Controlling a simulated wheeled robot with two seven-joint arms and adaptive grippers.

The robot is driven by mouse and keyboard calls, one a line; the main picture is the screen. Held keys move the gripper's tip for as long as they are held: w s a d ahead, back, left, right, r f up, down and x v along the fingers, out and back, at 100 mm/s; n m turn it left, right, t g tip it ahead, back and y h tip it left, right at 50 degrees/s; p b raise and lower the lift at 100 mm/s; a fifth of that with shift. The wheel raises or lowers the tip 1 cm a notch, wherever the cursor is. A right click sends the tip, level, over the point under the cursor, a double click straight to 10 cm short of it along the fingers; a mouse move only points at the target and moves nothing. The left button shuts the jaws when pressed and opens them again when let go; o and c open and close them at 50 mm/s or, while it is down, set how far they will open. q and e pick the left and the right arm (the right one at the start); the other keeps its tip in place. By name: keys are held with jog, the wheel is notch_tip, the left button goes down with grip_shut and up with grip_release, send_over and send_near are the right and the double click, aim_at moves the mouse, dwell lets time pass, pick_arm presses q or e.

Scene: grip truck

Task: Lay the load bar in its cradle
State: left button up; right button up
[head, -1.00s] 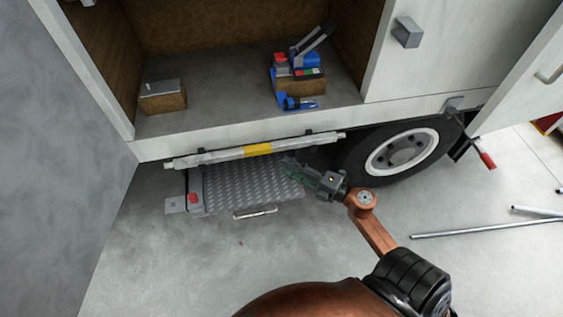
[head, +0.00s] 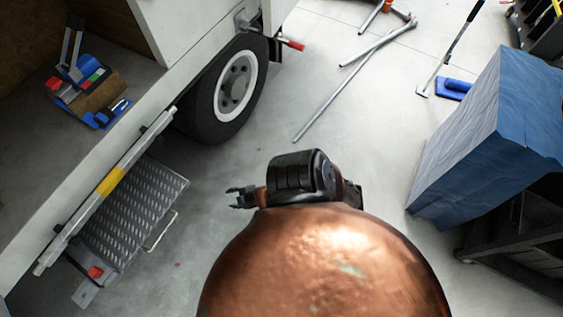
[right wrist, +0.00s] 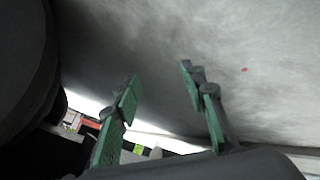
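The load bar (head: 124,165), pale with a yellow band (head: 110,181) at its middle, lies lengthwise along the lower edge of the truck body. Dark brackets of the cradle (head: 58,229) show near both of its ends; how deep it sits in them is too small to tell. My right gripper (head: 232,197) is away from the bar, to its right, over bare floor. In the right wrist view its two green-padded fingers (right wrist: 160,85) stand apart with nothing between them. My left gripper is not in view.
A ribbed metal step (head: 133,207) with a handle is below the bar. The truck wheel (head: 233,85) stands beyond it. Grey poles (head: 345,90) lie on the floor. A blue-covered block (head: 490,140) and dark cart (head: 525,235) are at right. Floor between is clear.

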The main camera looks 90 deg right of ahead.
jog(key=s+a+f+m+g+y, duration=0.1)
jog(key=s+a+f, duration=0.3)
jog(key=s, duration=0.5)
jog(key=s+a+f+m+g, duration=0.1)
jog(key=s+a+f+g, duration=0.3)
jog(key=s, duration=0.5)
jog(key=s+a+f+m+g+y, duration=0.1)
jog(key=s+a+f+g, duration=0.2)
jog(key=s+a+f, duration=0.3)
notch_tip(320, 180, down, 2)
jog(key=s, duration=0.3)
jog(key=shift+m+y, duration=0.3)
